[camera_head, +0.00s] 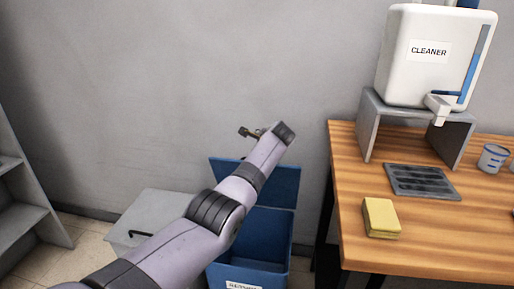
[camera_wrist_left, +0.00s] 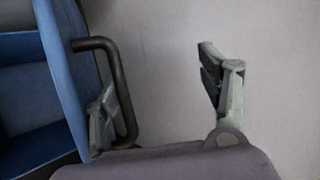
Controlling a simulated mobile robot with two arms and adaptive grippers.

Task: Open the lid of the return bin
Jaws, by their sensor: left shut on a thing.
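The return bin (camera_head: 280,228) is blue, with a white label cut off by the bottom edge of the head view. Its blue lid (camera_head: 282,184) stands raised and open at the back, near the wall. In the left wrist view the lid (camera_wrist_left: 62,75) is at the left, with a dark bar handle (camera_wrist_left: 116,75) on it. In the head view my left arm covers part of bin and lid, and the gripper (camera_head: 249,132) is above the lid.
A grey bin (camera_head: 160,212) with a closed lid and black handle stands left of the blue one. A wooden table (camera_head: 350,215) is at the right, with a cleaner dispenser (camera_head: 415,75), a yellow sponge (camera_head: 380,217) and a cup (camera_head: 492,158). Grey shelves (camera_head: 22,215) stand far left.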

